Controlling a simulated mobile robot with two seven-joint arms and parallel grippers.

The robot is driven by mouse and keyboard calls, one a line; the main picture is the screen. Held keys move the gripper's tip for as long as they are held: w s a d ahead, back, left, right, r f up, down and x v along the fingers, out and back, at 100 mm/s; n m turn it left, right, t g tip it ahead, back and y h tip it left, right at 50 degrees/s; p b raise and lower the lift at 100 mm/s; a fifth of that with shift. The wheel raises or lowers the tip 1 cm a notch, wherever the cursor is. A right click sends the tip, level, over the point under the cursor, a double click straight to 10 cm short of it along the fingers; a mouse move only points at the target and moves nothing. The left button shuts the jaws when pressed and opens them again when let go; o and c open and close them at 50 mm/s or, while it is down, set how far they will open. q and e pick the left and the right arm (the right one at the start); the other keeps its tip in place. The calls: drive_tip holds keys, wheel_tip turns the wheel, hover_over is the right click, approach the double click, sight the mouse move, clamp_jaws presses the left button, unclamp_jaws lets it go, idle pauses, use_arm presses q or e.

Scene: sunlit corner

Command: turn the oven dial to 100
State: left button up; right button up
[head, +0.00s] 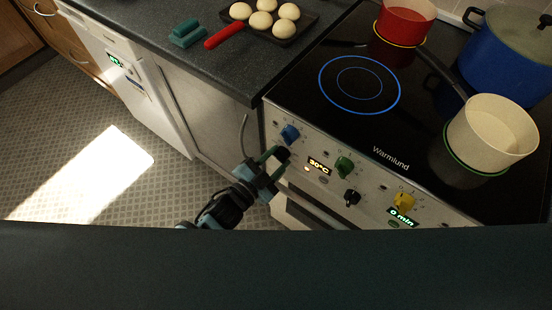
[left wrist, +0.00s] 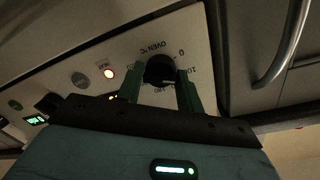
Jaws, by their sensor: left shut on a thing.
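The oven dial (head: 283,153) is a black knob on the cooker's sloping front panel (head: 334,185), below the blue knob. In the left wrist view the dial (left wrist: 159,69) sits under the upside-down lettering OVEN °C, with 0 and 100 marks beside it. My left gripper (head: 275,157) is shut on the dial, and in the left wrist view its green fingers (left wrist: 160,80) stand on either side of it. The dial's pointer is hard to read between them. A display (head: 318,165) on the panel reads 30°C. My right gripper is not in view.
The panel also has blue (head: 290,133), green (head: 344,165) and yellow (head: 404,200) knobs. A cream pan (head: 490,130), red pot (head: 404,22) and blue pot (head: 505,60) stand on the hob. An oven handle (left wrist: 287,45) lies close to the gripper. Open floor lies left.

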use_arm(q)
drive_tip(key=shift+w+a+r, duration=0.1)
idle(0.3)
drive_tip(key=o, duration=1)
drive_tip(key=shift+c, duration=0.2)
drive_tip(key=v, duration=0.8)
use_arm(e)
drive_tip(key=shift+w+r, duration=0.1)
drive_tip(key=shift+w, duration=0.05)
use_arm(q)
drive_tip(key=s+a+f+n+g+y+p, duration=0.2)
drive_tip(key=s+a+n+y, duration=0.2)
drive_tip(key=s, duration=0.8)
drive_tip(key=s+a+f+n+g+y+p, duration=0.2)
drive_tip(key=s+a+n+y, duration=0.3)
drive_tip(key=s+a+n, duration=0.3)
drive_tip(key=s+a+p, duration=0.1)
drive_tip(key=s+a, duration=0.1)
drive_tip(key=s, duration=0.2)
drive_tip(key=shift+s+a+f+g, duration=0.2)
drive_tip(key=shift+a+g, duration=0.2)
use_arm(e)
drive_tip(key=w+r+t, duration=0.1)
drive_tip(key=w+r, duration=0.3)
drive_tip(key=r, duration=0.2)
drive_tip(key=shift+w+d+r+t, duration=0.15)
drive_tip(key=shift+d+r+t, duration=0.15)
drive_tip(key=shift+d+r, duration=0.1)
